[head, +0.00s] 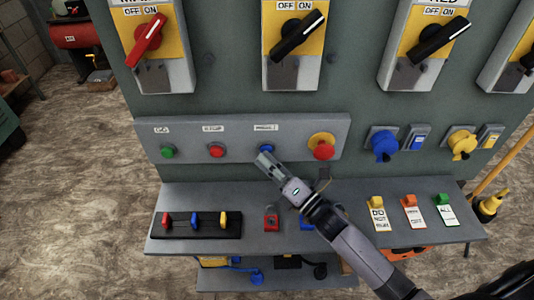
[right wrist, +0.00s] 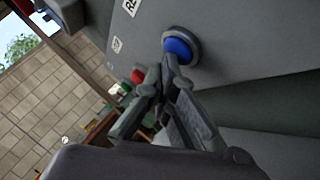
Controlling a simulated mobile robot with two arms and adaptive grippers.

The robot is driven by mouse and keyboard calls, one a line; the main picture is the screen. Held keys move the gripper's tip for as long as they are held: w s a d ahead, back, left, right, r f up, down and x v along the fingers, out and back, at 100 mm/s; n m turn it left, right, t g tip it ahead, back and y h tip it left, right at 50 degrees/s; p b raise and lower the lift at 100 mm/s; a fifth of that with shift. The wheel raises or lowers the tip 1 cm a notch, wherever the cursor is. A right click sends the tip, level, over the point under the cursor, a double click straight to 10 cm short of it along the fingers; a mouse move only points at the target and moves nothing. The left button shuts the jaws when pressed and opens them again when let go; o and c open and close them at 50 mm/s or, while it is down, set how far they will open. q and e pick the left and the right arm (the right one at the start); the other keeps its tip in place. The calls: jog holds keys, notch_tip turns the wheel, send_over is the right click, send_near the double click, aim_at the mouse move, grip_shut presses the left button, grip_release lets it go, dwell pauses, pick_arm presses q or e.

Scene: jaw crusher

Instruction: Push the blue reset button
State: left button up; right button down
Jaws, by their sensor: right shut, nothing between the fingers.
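The blue reset button (head: 266,149) sits on the grey button panel, between a red button on its left and a red mushroom button on its right. My right gripper (head: 262,160) is shut and empty, its fingertips just in front of and below the blue button in the head view. In the right wrist view the closed fingertips (right wrist: 169,60) are right by the lower left edge of the blue button (right wrist: 179,50). I cannot tell whether they touch it. My left gripper is not in view.
The green button (head: 167,151), red button (head: 216,150) and red mushroom button (head: 322,147) share the panel. Below, a grey shelf (head: 258,243) holds padlocks and tags. Rotary switches with red and black handles are above. Blue and yellow plugs are at right.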

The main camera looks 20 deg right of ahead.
jog(key=shift+w+d+r, duration=0.2)
jog(key=shift+w, duration=0.1)
jog(key=shift+s+a, duration=0.1)
jog(key=shift+s, duration=0.1)
dwell(0.4)
jog(key=s, duration=0.2)
jog(key=s+a, duration=0.1)
jog(key=s+p, duration=0.1)
jog(key=s, duration=0.1)
jog(key=shift+s+a+f, duration=0.2)
jog(key=shift+s+a, duration=0.15)
dwell(0.3)
